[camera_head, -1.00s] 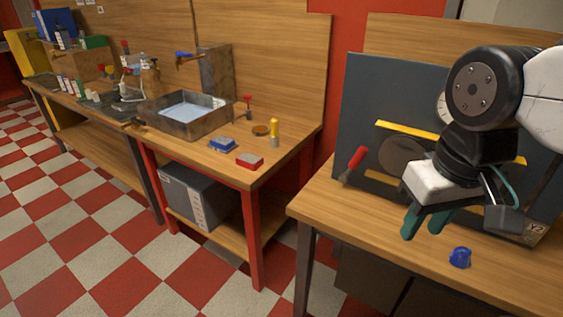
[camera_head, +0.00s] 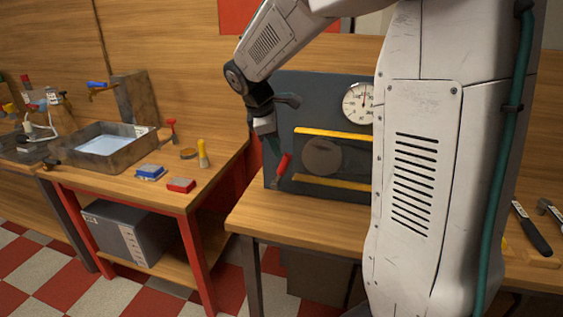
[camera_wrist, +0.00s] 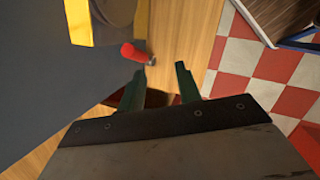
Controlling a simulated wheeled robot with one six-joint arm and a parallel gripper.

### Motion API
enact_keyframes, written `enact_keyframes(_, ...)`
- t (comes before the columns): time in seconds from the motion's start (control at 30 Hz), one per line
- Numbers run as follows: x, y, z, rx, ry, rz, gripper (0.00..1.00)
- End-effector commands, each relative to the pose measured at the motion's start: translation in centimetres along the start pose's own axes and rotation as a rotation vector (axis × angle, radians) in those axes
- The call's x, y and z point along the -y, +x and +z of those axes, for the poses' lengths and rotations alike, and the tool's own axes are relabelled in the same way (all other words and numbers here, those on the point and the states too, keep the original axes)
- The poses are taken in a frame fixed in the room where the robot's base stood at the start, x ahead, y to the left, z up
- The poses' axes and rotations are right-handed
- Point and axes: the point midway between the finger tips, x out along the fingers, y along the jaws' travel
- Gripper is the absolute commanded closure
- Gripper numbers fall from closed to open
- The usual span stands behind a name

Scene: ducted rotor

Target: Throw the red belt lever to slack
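The red belt lever (camera_head: 283,166) stands at the lower left of the dark grey panel (camera_head: 305,105), its red grip leaning up and to the right in the head view. In the wrist view the red grip (camera_wrist: 133,52) lies just beyond the tip of the left finger. My gripper (camera_wrist: 162,72) has its two green fingers apart with nothing between them. I cannot tell whether a finger touches the grip.
The panel carries a round gauge (camera_head: 357,103), yellow bars (camera_head: 330,133) and a dark disc (camera_head: 322,156). My arm hides its right side. A hammer (camera_head: 550,212) lies at far right.

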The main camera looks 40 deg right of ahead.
Motion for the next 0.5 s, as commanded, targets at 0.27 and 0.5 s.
enact_keyframes(0.27,-5.0,4.7,-1.8,0.054,-0.214,0.019,0.66)
enact_keyframes(0.5,-5.4,7.6,-1.7,0.059,-0.231,0.018,0.66)
